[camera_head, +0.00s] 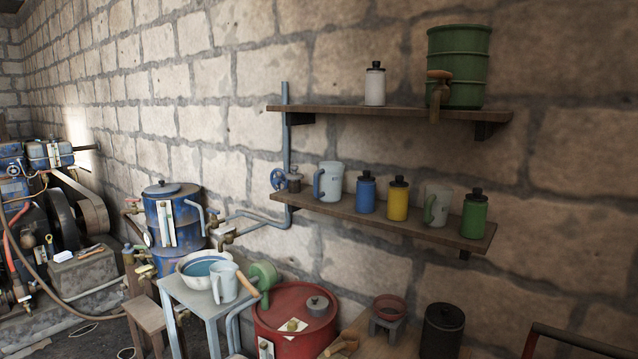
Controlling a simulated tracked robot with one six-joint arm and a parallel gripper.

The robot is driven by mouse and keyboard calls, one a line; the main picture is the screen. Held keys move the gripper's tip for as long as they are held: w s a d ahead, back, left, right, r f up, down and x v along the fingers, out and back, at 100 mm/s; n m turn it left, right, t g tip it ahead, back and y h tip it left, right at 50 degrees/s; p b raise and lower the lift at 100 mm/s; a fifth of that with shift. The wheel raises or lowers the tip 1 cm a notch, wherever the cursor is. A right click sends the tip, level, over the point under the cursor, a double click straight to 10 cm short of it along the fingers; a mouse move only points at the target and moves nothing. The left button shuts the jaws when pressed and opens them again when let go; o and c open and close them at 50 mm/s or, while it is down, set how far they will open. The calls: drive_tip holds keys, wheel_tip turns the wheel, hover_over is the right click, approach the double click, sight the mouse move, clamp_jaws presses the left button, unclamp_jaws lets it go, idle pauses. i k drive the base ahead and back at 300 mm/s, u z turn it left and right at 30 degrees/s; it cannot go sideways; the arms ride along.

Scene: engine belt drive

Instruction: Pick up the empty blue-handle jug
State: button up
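A pale jug with a blue handle (329,181) stands upright at the left part of the lower wall shelf (400,222). Its handle faces left. I cannot see inside it, so whether it is empty does not show. A similar pale jug with a green handle (438,206) stands further right on the same shelf. A third pale jug (225,282) stands on the small grey-blue table (188,303) at lower left; its handle colour is unclear. My gripper is not in view.
Blue (366,194), yellow (398,199) and green (474,214) bottles share the lower shelf. The upper shelf (380,110) holds a white bottle (375,84) and green drum (459,67). A blue pipe (285,130) runs beside the shelves. A red drum (295,325) stands below.

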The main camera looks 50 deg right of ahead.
sight(328, 178)
drive_tip(key=z, duration=0.1)
drive_tip(key=i, duration=1.25)
drive_tip(key=z, duration=0.05)
